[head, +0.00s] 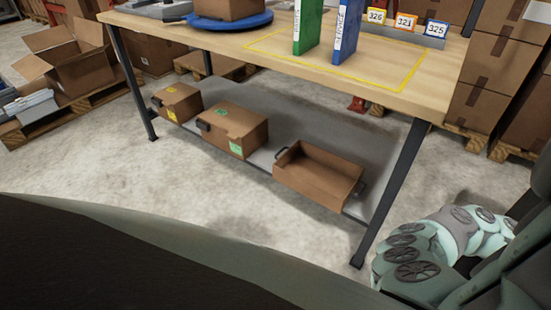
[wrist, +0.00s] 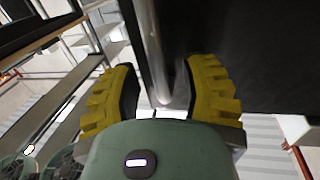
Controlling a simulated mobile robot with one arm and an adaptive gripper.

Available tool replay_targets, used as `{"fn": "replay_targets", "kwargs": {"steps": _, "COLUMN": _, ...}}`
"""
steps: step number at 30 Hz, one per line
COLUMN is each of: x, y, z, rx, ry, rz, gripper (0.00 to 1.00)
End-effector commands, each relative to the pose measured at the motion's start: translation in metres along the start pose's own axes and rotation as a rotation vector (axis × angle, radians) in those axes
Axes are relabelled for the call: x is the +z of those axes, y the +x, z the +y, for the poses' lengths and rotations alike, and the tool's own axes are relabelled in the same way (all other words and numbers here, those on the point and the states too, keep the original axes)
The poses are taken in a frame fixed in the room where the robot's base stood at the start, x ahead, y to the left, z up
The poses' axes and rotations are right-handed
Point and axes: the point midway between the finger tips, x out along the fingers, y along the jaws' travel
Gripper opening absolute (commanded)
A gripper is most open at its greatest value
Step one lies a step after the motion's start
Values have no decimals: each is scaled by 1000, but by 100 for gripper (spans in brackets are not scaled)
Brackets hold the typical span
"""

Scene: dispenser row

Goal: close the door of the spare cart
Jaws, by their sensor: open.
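My gripper (wrist: 165,70) shows in the wrist view with its two yellow ribbed fingers spread apart. A shiny silver bar (wrist: 151,35) runs down between the fingers, and its lower end curves near the palm. I cannot tell whether a finger touches it. A large dark flat panel (wrist: 262,50) fills the upper right, beside the bar and behind the right finger. The panel may be the door of the spare cart, with the bar as its handle, but the frames do not make this certain. I cannot make out the cart in the head view, and my gripper is not visible there.
In the head view, a wooden workbench (head: 400,90) has boxes on its lower shelf (head: 275,120). An open carton (head: 72,65) stands at left, and stacked cartons (head: 500,60) stand at right. The concrete floor (head: 185,175) before the bench is clear. Grey shelving (wrist: 70,100) is left in the wrist view.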

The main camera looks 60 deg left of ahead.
Motion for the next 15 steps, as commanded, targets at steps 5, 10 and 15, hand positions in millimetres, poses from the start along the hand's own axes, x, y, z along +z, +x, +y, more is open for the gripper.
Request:
{"fn": "replay_targets", "kwargs": {"steps": 5, "x": 0, "y": 4, "z": 0, "rx": 0, "ry": -1, "rz": 0, "gripper": 43}}
{"fn": "replay_targets", "kwargs": {"steps": 10, "x": 0, "y": 4, "z": 0, "rx": 0, "ry": -1, "rz": -1, "gripper": 43}}
{"fn": "replay_targets", "kwargs": {"steps": 15, "x": 0, "y": 4, "z": 0, "rx": 0, "ry": 0, "rz": -1, "gripper": 32}}
